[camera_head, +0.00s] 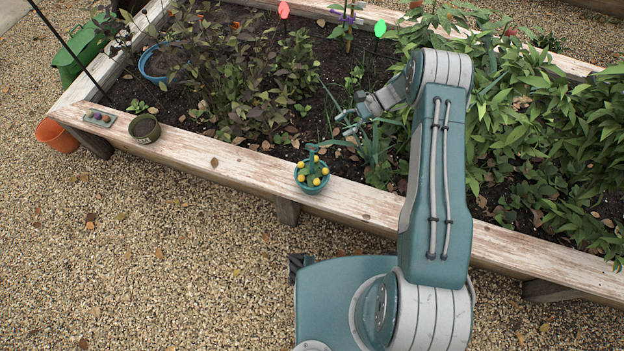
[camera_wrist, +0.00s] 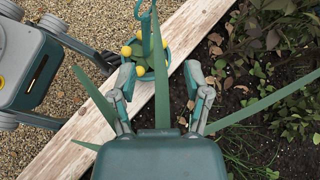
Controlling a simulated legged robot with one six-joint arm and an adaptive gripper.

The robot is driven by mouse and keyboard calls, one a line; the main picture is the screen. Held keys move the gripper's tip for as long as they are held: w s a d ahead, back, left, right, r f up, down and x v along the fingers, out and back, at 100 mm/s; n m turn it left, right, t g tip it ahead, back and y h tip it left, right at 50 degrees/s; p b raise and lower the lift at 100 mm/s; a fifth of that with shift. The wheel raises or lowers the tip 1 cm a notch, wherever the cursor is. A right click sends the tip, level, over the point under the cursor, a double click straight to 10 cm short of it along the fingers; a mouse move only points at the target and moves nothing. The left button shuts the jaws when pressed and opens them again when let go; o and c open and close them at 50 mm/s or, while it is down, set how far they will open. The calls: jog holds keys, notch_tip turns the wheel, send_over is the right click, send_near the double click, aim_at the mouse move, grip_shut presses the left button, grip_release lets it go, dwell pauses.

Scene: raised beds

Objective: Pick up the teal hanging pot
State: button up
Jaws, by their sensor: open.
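The teal hanging pot (camera_head: 312,184) stands upright on the wooden edge board of the raised bed, with a green plant and several yellow round fruits or blooms in it. Its hanger rises above it. In the wrist view the pot (camera_wrist: 148,72) lies beyond the fingertips, its hook near the top edge. My gripper (camera_head: 345,122) is over the bed's soil, up and to the right of the pot in the head view. In the wrist view my gripper (camera_wrist: 160,78) is open, its fingers on either side of the pot in the picture. I cannot tell the remaining gap. Long green leaves partly cover the pot.
The wooden board (camera_head: 220,160) also carries a dark green pot (camera_head: 145,129) and a small tray (camera_head: 100,118) at left. A blue ring-shaped pot (camera_head: 163,64) lies in the soil. Dense plants (camera_head: 540,120) fill the right. The board beside the teal pot is clear.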

aim_at(312, 166)
jog(key=s+a+f+m, duration=0.1)
jog(key=a+f, duration=0.1)
jog(key=f, duration=0.2)
jog(key=s+a+f+y, duration=0.1)
jog(key=a+f, duration=0.1)
jog(key=f, duration=0.2)
jog(key=s+a+f+m+y, duration=0.1)
jog(key=a+f, duration=0.1)
jog(key=f, duration=0.3)
jog(key=shift+s+m, duration=0.3)
jog(key=x, duration=0.3)
jog(key=f+x, duration=0.1)
jog(key=x, duration=0.1)
jog(key=shift+s+d, duration=0.2)
jog(key=shift+d, duration=0.1)
grip_shut()
